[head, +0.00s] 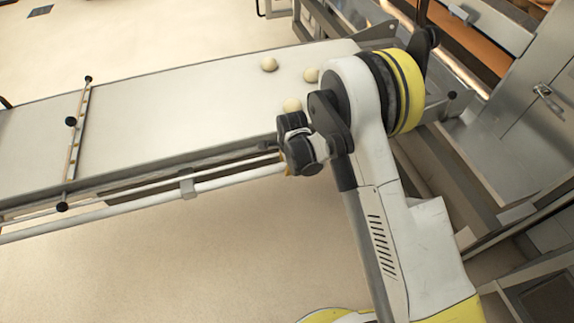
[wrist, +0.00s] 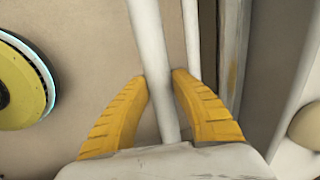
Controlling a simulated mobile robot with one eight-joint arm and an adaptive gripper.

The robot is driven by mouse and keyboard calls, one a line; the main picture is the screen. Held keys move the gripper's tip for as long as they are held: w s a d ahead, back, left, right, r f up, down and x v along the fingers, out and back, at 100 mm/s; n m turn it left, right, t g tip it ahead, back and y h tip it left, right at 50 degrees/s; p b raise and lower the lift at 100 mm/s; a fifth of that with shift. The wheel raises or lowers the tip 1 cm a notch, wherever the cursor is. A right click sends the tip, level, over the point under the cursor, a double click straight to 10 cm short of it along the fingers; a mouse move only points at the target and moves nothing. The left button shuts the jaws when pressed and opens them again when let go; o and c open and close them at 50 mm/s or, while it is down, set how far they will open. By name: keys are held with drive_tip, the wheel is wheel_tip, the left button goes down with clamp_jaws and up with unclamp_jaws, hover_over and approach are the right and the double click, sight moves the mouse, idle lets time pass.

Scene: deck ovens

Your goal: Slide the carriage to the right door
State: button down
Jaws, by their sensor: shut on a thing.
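The carriage (head: 190,105) appears to be the long, flat, pale bed running from the left edge to the ovens, with dough balls (head: 269,64) near its right end. A white bar (head: 235,181) runs along its near side. My gripper (head: 287,171) is at the bar near the bed's right end, its fingertips mostly hidden by its wrist. In the wrist view, the yellow fingers of my gripper (wrist: 160,75) are shut on the white bar (wrist: 146,35), one finger on each side. My arm hides part of the bed's right end.
Metal oven fronts stand at the right, with a latch (head: 542,90) on one panel. A crossbar with black knobs (head: 71,121) spans the bed at left. A dark metal rail (head: 445,160) runs along the floor by the ovens. The floor (head: 180,270) in front is clear.

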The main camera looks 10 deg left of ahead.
drive_tip(key=shift+s+d+f, duration=0.1)
drive_tip(key=shift+s+d, duration=0.05)
drive_tip(key=shift+s, duration=0.05)
drive_tip(key=c, duration=1.1)
unclamp_jaws()
drive_tip(key=shift+o, duration=0.2)
drive_tip(key=shift+r, duration=0.2)
wheel_tip(320, 180, up, 12)
drive_tip(key=s+d, duration=0.1)
drive_tip(key=s, duration=0.1)
drive_tip(key=shift+f, duration=0.25)
drive_tip(key=shift+d, duration=0.1)
